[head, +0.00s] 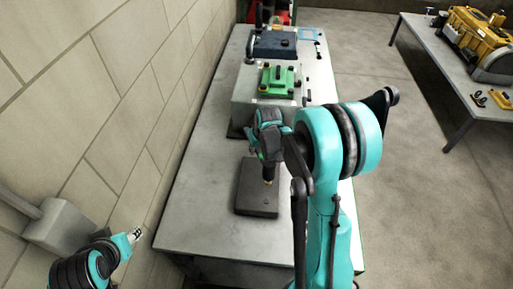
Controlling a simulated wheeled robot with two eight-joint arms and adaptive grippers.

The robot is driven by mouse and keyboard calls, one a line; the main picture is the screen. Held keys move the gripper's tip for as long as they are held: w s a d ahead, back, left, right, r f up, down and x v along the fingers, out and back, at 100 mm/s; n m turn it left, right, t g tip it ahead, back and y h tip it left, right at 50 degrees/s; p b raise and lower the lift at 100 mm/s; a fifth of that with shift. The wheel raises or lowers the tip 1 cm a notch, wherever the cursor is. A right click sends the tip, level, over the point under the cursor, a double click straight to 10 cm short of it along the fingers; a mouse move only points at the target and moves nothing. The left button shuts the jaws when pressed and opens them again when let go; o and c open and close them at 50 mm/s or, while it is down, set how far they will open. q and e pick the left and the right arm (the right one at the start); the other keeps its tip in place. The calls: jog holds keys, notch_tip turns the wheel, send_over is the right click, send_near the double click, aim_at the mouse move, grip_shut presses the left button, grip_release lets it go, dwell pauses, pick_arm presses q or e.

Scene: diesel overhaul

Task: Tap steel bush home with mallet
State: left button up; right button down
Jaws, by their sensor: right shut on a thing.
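My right gripper (268,158) is above the dark block (257,203) on the bench. I cannot tell whether the tan end touches the block. I cannot make out the steel bush. My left gripper (136,236) is at the lower left, beside the bench's left edge and away from the block; its fingers are too small to read.
The grey bench (205,200) has clear room left of the block. Behind the block stand a grey box (245,98), a green machine part (279,80) and a dark blue case (275,45). A wall runs along the left. A second table (440,62) with a yellow engine (478,35) stands right.

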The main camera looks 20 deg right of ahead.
notch_tip(320, 180, down, 5)
jog(key=b, duration=0.3)
jog(key=shift+r, duration=0.5)
notch_tip(320, 180, up, 4)
jog(key=p, duration=0.3)
jog(key=shift+w+f, duration=0.1)
pick_arm(q)
jog(key=shift+f, duration=0.65)
pick_arm(e)
jog(key=shift+r+t, duration=0.35)
jog(key=shift+t, duration=0.15)
jog(key=shift+s+r, duration=0.25)
jog(key=shift+r, duration=0.05)
pick_arm(q)
jog(key=shift+f, duration=0.15)
